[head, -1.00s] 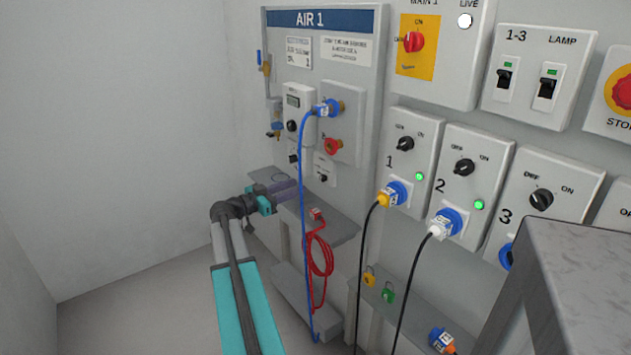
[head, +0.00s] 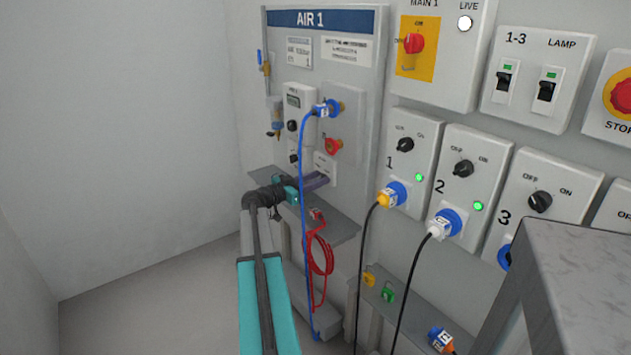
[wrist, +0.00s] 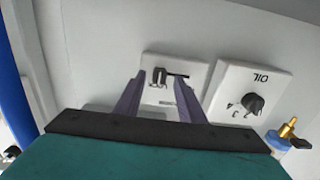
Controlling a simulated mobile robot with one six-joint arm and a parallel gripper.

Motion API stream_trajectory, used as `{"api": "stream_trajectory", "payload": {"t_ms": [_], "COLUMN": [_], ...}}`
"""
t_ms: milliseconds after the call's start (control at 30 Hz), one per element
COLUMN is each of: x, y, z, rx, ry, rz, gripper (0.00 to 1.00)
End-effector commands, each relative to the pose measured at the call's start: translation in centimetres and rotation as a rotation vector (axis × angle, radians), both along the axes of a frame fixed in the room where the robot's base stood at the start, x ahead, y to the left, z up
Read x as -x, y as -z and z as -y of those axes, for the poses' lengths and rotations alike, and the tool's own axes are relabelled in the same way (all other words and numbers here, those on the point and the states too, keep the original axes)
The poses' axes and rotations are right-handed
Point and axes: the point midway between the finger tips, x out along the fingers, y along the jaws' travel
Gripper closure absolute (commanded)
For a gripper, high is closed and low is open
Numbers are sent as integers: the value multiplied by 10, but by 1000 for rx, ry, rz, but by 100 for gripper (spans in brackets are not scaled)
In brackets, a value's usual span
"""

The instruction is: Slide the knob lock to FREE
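The knob lock is a small dark slider (wrist: 160,76) with a thin dark bar on a white plate (wrist: 190,68). In the head view this plate (head: 326,164) is low on the AIR 1 panel, and my fingers cover its slider. My gripper (head: 322,180) is in front of the plate. In the wrist view my gripper's two purple fingers (wrist: 161,84) are apart, with the slider between their tips. Nothing is visibly held, and I cannot tell if the fingers touch the slider. No FREE marking is legible.
A plate with a black OIL dial (wrist: 254,103) is beside the lock plate, upside down in the wrist view. A blue hose (head: 302,200) hangs close to my gripper. A grey shelf (head: 335,229) with a coiled red cable (head: 319,255) is below. Free floor lies to the left.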

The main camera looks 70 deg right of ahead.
Motion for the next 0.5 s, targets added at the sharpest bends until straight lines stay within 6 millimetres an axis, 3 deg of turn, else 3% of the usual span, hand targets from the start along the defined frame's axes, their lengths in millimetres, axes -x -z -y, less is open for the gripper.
{"api": "stream_trajectory", "payload": {"t_ms": [133, 333, 500], "x": [0, 0, 0], "y": [0, 0, 0], "z": [0, 0, 0], "rx": [0, 0, 0], "ry": [0, 0, 0], "rz": [0, 0, 0], "gripper": [66, 100, 100]}}
